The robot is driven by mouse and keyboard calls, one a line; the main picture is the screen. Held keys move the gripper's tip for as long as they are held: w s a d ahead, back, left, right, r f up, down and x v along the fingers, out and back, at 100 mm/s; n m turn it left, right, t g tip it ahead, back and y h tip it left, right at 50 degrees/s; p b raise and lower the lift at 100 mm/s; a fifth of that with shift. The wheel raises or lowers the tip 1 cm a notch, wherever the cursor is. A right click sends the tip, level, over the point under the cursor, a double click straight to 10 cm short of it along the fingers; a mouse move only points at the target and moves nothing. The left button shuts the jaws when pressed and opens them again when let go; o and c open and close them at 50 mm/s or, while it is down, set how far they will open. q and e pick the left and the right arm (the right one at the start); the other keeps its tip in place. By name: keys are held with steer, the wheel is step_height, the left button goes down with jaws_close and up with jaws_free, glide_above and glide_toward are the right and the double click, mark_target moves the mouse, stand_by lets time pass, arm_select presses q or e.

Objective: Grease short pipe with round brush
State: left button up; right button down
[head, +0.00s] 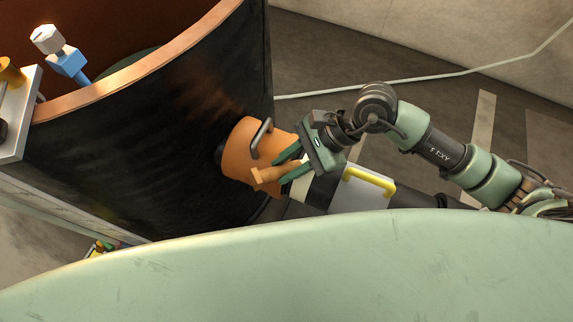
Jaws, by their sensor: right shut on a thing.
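My right gripper (278,172) comes in from the right with green fingers. It is shut on a small orange-tan piece (268,180), partly hidden by the fingers, in front of an orange fitting (240,146). I cannot tell whether this piece is the round brush or part of the fitting. The orange fitting has a dark curved handle and sits against the side of a large black cylinder (150,135). A black pipe (320,192) runs right from behind the gripper; I cannot tell whether it is the short pipe. My left gripper is not in view.
The cylinder has a thick copper-coloured rim (160,62). A blue and white fitting (66,58) stands at its upper left. A grey box with a yellow handle (370,180) lies by the pipe. A pale cable (420,78) crosses the dark floor behind my right arm.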

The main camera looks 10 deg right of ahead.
steer(key=shift+s+d, duration=0.1)
steer(key=shift+s, duration=0.05)
stand_by(0.5)
steer(key=shift+r+p, duration=0.35)
steer(key=shift+r, duration=1.25)
steer(key=shift+r+p, duration=1.25)
steer(key=shift+r, duration=1.2)
